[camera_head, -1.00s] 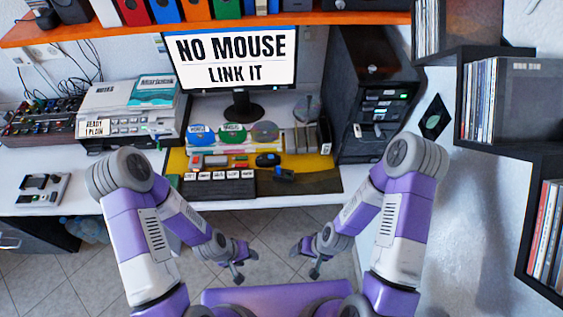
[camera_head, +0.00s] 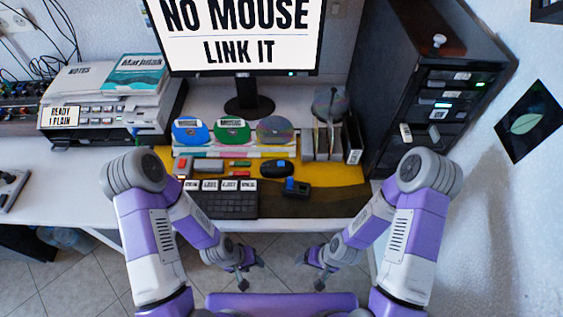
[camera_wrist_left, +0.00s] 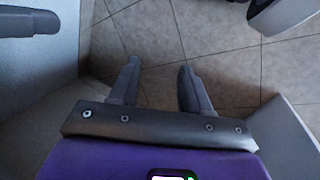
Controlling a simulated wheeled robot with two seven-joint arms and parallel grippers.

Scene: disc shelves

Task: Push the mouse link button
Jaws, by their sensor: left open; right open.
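I cannot make out a link button on the mouse. A white stick-like item (camera_head: 405,132) is at the front of the black tower. My left gripper (camera_head: 246,277) is open and empty, in front of the desk and below its edge. The left wrist view shows its two fingers (camera_wrist_left: 160,88) apart over floor tiles. My right gripper (camera_head: 309,275) is open and empty, also in front of the desk.
A black keyboard (camera_head: 224,204) and a dark blue-topped item (camera_head: 295,188) lie near the desk's front edge. A black tower (camera_head: 420,75) stands at right, a printer (camera_head: 95,118) at left. The left desktop (camera_head: 75,180) is mostly bare.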

